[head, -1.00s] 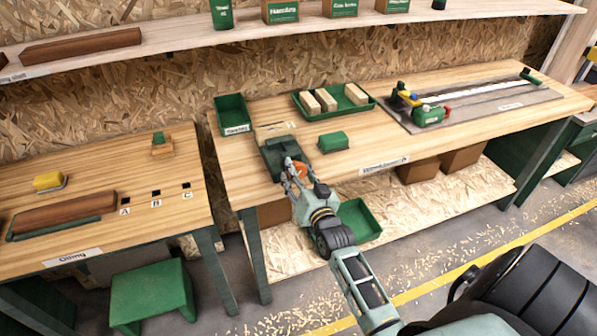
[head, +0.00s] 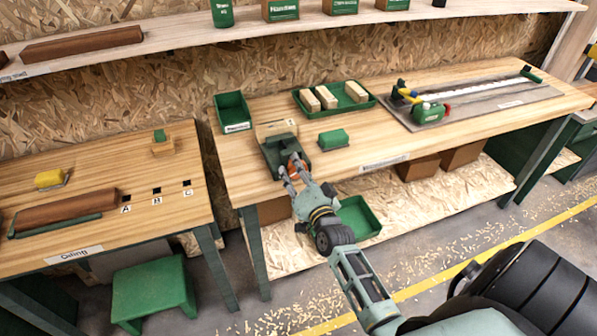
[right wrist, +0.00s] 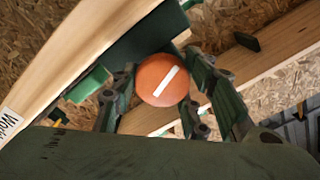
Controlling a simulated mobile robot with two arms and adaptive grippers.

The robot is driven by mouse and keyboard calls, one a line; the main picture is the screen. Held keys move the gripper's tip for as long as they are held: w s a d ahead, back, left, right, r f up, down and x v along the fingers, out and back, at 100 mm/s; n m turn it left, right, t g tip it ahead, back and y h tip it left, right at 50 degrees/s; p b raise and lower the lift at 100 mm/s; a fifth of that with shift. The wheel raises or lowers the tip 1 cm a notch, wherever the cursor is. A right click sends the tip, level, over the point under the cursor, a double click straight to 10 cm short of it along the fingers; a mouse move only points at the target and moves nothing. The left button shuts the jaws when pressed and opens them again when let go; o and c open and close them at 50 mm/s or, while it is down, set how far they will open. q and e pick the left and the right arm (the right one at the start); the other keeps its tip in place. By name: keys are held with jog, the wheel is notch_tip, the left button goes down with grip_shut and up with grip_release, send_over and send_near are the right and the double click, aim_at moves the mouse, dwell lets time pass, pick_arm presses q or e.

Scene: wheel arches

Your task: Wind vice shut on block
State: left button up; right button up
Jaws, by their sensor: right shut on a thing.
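The dark green vice (head: 272,158) is at the front edge of the right-hand bench. A pale wooden block (head: 276,128) shows at its back end; whether the jaws touch it cannot be told. The vice's round orange knob (head: 298,165) faces the front. In the right wrist view the orange knob (right wrist: 160,84) carries a slanted white bar. My right gripper (head: 293,174) is shut on the knob, with its fingers (right wrist: 163,92) on either side of it. My left gripper is not in view.
A green block-shaped item (head: 333,139) sits right of the vice. A green tray (head: 340,110) with pale wooden blocks and an empty green bin (head: 232,112) stand behind. A metal plate with a green tool (head: 428,112) lies further right. A green tray (head: 357,222) is below the bench.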

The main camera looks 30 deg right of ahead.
jog(key=shift+f, duration=0.15)
jog(key=o, duration=1.1)
jog(key=shift+o, duration=0.2)
jog(key=v, duration=1.2)
jog(key=shift+d, duration=0.1)
